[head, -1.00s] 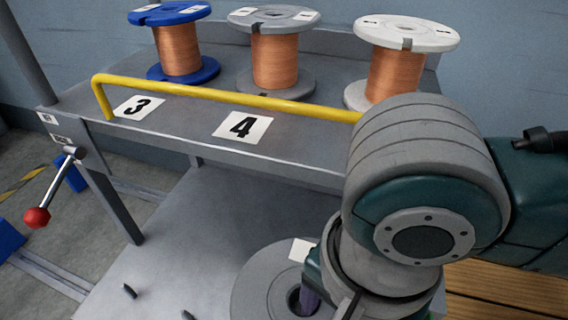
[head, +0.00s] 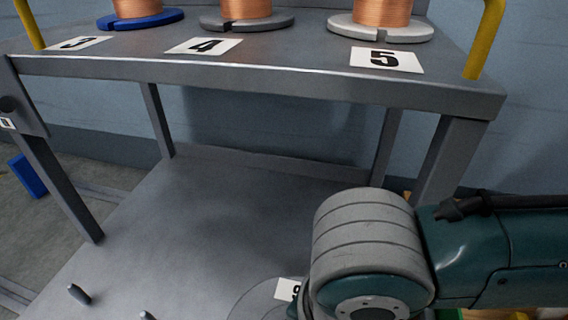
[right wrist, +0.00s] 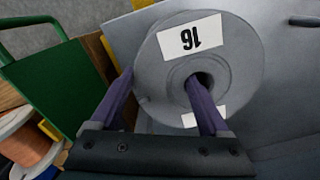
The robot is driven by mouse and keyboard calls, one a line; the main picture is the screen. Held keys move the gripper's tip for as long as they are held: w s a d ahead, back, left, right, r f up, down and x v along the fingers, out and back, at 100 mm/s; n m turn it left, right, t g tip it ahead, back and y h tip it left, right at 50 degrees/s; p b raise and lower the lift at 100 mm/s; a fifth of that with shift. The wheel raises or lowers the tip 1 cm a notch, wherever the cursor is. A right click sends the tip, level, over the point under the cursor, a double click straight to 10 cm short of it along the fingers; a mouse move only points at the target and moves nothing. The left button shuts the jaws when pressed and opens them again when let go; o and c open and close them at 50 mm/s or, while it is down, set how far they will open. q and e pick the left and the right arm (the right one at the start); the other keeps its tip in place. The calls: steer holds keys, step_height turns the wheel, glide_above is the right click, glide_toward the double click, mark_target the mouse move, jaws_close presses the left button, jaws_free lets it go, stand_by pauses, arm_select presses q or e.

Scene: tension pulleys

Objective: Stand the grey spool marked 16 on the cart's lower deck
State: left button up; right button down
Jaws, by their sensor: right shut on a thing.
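The grey spool marked 16 (right wrist: 165,72) fills the middle of the right wrist view, its label upside down. My right gripper (right wrist: 160,108) is shut on it, with one purple finger in the hub hole and the other outside the rim. In the head view the spool (head: 255,302) shows at the bottom edge, flange facing up, partly hidden by my right arm. It is over the cart's lower deck (head: 215,215); I cannot tell whether its base touches the deck. My left gripper is not in view.
The upper shelf (head: 250,75) overhangs the deck's back part and carries copper spools by labels 3, 4 and 5. Dark pegs (head: 79,294) stand at the deck's front left. Legs (head: 60,190) frame the sides. The deck's middle is clear.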

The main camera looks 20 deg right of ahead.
jaws_free()
steer(key=shift+r, duration=0.15)
steer(key=s+a+r+n+t+y+p, duration=0.1)
steer(key=a+r+n+y+p, duration=0.1)
steer(key=r+n+p, duration=0.45)
steer(key=s+a+r+n+t+y+p, duration=0.1)
steer(key=a+r+p, duration=0.15)
steer(key=r, duration=0.75)
steer(key=s+d+r+n+t+h, duration=0.1)
steer(key=d+n, duration=0.4)
steer(key=d, duration=0.8)
steer(key=shift+s+r+n+t+h, duration=0.35)
steer(key=shift+s+h, duration=0.55)
steer(key=shift+s, duration=0.15)
